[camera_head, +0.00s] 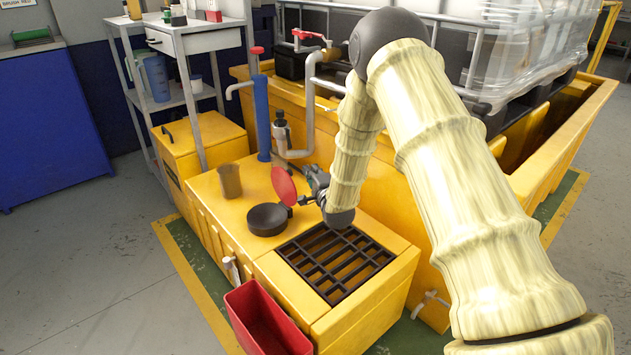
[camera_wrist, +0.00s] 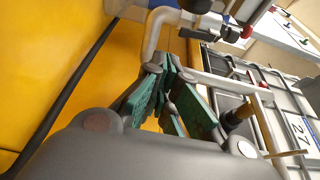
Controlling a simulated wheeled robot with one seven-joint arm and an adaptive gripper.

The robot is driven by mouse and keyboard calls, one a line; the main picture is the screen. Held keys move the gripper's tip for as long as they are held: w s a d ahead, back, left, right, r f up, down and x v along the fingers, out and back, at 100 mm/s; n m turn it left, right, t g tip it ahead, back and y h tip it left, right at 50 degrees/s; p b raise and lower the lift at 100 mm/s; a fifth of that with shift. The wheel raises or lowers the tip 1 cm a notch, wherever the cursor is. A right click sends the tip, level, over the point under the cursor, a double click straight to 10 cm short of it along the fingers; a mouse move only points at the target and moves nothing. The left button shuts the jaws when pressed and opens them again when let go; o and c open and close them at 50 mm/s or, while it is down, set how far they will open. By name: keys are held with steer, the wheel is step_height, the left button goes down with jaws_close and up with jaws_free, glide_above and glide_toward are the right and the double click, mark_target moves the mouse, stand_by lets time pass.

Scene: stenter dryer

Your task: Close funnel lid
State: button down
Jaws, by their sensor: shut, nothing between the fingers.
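The black round funnel (camera_head: 267,219) sits on the yellow cabinet top. Its red lid (camera_head: 284,186) stands open, tilted upright above the funnel's right rear edge. My gripper (camera_head: 306,199) is just right of the lid, close to it; I cannot tell whether they touch. In the wrist view, my gripper (camera_wrist: 168,92) has its green-padded fingers shut and empty. Neither the funnel nor the lid is clearly visible in the wrist view.
A black grate (camera_head: 335,262) lies in front of the funnel, and a brown cup (camera_head: 230,181) stands behind it. A blue pump pipe (camera_head: 262,118) and a grey pipe (camera_head: 308,110) rise at the back. A red bin (camera_head: 262,318) hangs at the front.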

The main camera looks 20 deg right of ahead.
mark_target(287, 185)
steer(key=shift+s+a+r+b, duration=0.1)
steer(key=shift+s+a+b, duration=0.25)
steer(key=shift+a, duration=0.6)
steer(key=shift+s+a+b, duration=0.25)
steer(key=shift+s+a, duration=0.1)
steer(key=shift+a, duration=0.6)
steer(key=shift+a, duration=0.1)
